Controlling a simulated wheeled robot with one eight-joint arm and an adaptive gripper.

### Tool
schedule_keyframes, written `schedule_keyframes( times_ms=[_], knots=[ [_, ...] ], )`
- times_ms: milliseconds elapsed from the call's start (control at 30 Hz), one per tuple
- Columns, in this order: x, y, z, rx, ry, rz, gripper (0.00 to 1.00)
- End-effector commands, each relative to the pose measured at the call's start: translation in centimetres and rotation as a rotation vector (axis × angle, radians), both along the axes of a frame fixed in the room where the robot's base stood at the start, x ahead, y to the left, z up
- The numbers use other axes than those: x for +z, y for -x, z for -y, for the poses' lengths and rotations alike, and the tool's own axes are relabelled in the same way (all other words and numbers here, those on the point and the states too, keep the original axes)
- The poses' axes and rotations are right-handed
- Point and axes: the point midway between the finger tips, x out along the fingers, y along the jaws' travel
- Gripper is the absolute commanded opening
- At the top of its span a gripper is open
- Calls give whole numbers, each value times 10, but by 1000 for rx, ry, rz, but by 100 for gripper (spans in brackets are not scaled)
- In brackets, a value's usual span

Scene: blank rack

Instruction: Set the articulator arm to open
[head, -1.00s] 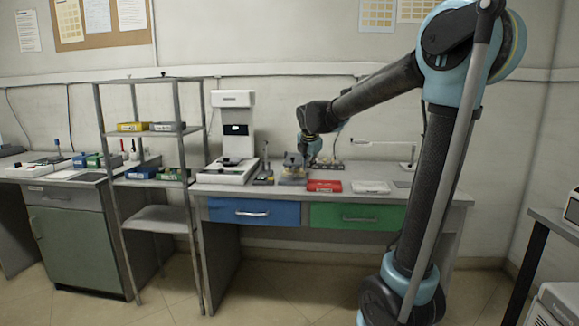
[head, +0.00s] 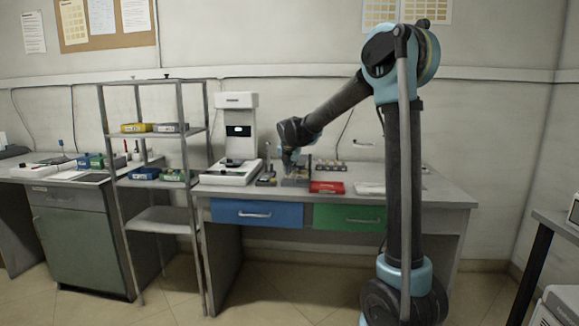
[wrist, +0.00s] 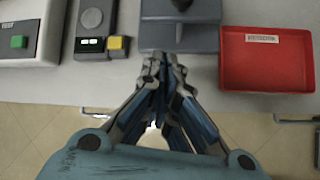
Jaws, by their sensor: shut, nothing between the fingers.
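The articulator (head: 295,181) is a grey device on the bench, between the white machine and the red tray. In the wrist view its grey base (wrist: 153,36) shows at the top centre, with a darker grey part rising from it and cut off by the frame's edge. I cannot tell the angle of its arm. My gripper (wrist: 166,62) is shut and empty, pointing at the articulator's near edge. In the head view my gripper (head: 290,168) is at the articulator and partly hides it; contact cannot be told.
A red tray (wrist: 265,87) lies close on the right. A small device with a yellow button (wrist: 117,45) and a white unit with a green button (wrist: 18,42) stand on the left. The bench's front edge is just below. A metal shelf (head: 157,182) stands left of the bench.

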Motion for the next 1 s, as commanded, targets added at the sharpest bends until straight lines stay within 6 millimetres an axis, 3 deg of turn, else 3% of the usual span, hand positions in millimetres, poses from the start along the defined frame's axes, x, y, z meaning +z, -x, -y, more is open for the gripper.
schedule_keyframes(
  times_ms=[267, 600, 1000],
  knots=[
    [-28, -22, -2, -2, -1, 0, 0],
    [3, -39, 9, -1, -1, 0, 0],
    [6, -41, 10, -1, -1, 0, 0]
  ],
)
